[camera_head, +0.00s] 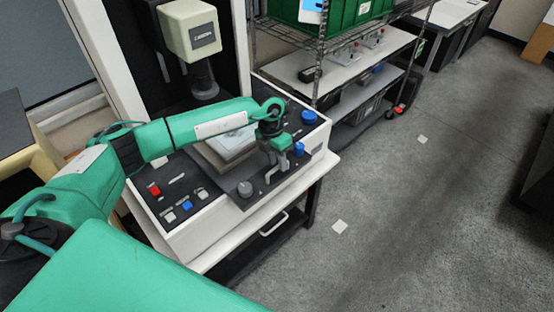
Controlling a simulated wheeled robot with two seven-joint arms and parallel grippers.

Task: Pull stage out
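The stage (212,156) is a pale, block-like plate on the dark top of the measuring machine (213,224), below the probe head. A clear or whitish piece lies on it. My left arm crosses over the stage and hides part of it. My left gripper (277,176) points down at the stage's front right side, just above the dark panel between a grey knob (245,189) and a blue knob (299,148). Its dark fingers look apart, with a gap between them. Whether they touch a handle there is too small to tell. My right gripper is not in view.
The panel has red, white and blue buttons (186,205) at left and another blue knob (309,117) at right. The cream probe head (190,28) hangs above. A wire shelf (320,45) with green bins stands behind. Grey floor (400,220) is clear at right.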

